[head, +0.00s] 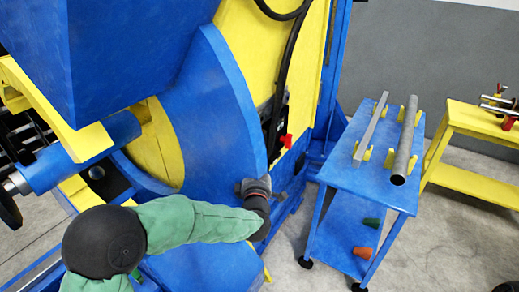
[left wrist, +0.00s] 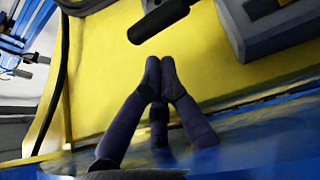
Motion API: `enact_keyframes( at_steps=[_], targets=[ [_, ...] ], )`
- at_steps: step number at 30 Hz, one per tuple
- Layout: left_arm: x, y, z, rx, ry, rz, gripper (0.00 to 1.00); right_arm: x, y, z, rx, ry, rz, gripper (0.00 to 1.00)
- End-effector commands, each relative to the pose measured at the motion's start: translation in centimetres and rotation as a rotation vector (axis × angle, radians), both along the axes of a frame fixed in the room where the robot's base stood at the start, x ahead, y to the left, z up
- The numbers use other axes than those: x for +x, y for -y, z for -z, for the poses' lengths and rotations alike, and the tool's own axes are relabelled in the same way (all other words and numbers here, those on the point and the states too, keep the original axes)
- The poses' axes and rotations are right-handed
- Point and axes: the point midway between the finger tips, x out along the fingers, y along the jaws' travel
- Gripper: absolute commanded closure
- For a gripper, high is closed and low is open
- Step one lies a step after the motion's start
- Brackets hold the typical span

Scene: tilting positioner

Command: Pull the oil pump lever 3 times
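In the left wrist view, a dark cylindrical handle (left wrist: 158,20) sticks out in front of a yellow panel (left wrist: 130,75). It looks like the pump lever, though its far end runs out of frame. My left gripper (left wrist: 160,65) has its dark fingers drawn together at the tips, with nothing seen between them. The handle is just beyond the fingertips, apart from them. In the head view my left gripper (head: 257,192) is beside the curved blue plate of the positioner (head: 225,105); its fingers are mostly hidden there. The lever cannot be made out in the head view. My right gripper is in neither view.
A grey box-like part (left wrist: 275,25) sits right of the handle. A red part (head: 287,140) is on the machine. A blue cart (head: 345,180) with metal bars stands to the right, a yellow stand (head: 470,185) beyond it. Grey floor (head: 430,250) is open at lower right.

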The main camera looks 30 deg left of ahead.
Motion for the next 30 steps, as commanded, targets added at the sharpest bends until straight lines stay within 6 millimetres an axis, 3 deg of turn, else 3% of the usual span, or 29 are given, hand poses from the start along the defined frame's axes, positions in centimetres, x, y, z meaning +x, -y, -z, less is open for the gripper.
enact_keyframes(
  at_steps=[3,10,26,30],
  targets=[
    [-1.7,0.7,0.3,-0.001,0.0,0.001,1.0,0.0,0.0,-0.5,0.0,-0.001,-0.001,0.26],
    [-3.2,1.2,0.8,0.0,0.001,-0.001,1.0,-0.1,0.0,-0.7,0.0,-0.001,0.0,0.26],
    [-3.2,1.2,1.0,0.0,0.001,-0.001,1.0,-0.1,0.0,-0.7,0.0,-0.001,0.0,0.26],
    [-2.8,1.7,2.3,0.018,-0.048,0.021,1.0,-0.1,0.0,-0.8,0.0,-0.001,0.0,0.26]
  ],
)
